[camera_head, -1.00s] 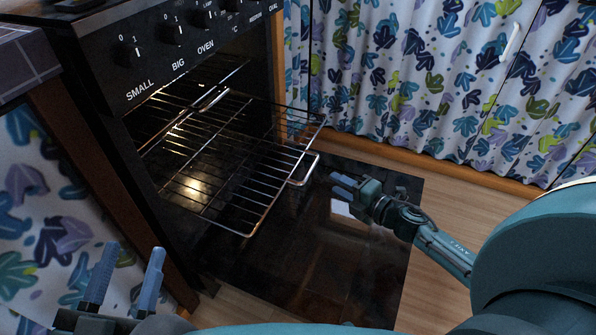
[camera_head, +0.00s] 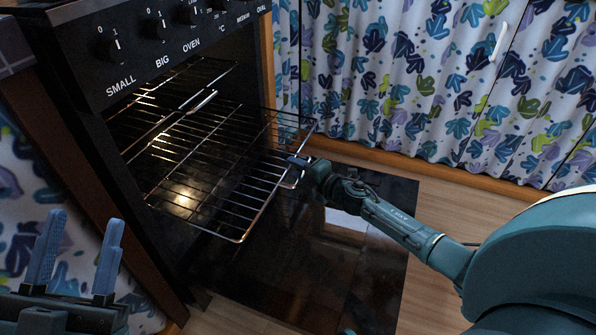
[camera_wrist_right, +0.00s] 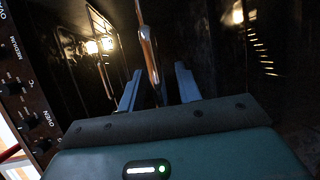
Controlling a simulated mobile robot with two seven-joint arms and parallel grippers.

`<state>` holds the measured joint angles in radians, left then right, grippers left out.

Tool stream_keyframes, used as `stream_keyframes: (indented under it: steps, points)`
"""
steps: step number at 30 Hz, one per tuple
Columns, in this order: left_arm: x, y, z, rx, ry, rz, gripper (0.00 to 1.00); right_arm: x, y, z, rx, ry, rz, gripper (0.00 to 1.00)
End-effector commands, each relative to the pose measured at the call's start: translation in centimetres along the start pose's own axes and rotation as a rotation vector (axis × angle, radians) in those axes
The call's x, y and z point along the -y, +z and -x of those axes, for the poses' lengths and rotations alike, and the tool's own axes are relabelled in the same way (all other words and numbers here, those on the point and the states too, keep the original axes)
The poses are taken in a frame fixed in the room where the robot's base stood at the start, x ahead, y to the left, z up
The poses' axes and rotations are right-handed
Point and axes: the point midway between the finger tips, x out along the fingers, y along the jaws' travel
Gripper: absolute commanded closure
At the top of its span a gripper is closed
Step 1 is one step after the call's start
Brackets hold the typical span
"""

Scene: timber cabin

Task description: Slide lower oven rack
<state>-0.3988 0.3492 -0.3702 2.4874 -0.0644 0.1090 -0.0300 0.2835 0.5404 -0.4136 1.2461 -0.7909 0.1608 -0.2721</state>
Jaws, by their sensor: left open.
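The lower oven rack (camera_head: 219,192), a wire grid, sticks out of the open oven above the lowered door. Its front handle loop (camera_head: 298,179) is at the outer edge. My right gripper (camera_head: 296,160) is at this handle. In the right wrist view, a metal bar (camera_wrist_right: 149,57) of the rack runs between the two separated fingers of my right gripper (camera_wrist_right: 158,86), with gaps seen on both sides. Whether either finger touches it is unclear. My left gripper (camera_head: 76,262) is open and empty at the lower left, away from the rack.
An upper rack (camera_head: 184,108) with its own handle sits inside the oven. The dark glass oven door (camera_head: 290,260) lies lowered beneath the lower rack. Knobs line the control panel (camera_head: 150,45). Patterned curtained cupboards (camera_head: 420,80) stand behind, right; wooden floor shows at right.

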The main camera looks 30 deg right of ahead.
Motion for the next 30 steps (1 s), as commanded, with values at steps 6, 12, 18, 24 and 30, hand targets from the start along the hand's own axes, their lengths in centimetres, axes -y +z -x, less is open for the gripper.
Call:
stream_keyframes:
  steps: [6,12,18,24,30]
  points:
    - [0.01,-0.03,-0.01,0.000,0.000,-0.001,0.55,0.02,-0.03,0.03,0.000,0.000,0.000,0.72]
    - [0.01,-0.01,-0.01,0.000,0.000,0.000,0.55,0.07,-0.03,0.05,0.000,-0.001,0.000,0.88]
    - [0.00,0.01,0.00,0.001,0.000,0.000,0.55,0.23,-0.04,0.08,0.000,-0.004,0.000,1.00]
    - [0.00,0.03,0.00,0.001,0.000,0.000,0.55,0.38,-0.05,0.12,0.000,-0.007,0.001,1.00]
    - [0.00,0.02,0.00,0.002,0.000,0.001,0.55,0.50,-0.06,0.14,0.001,-0.009,0.001,1.00]
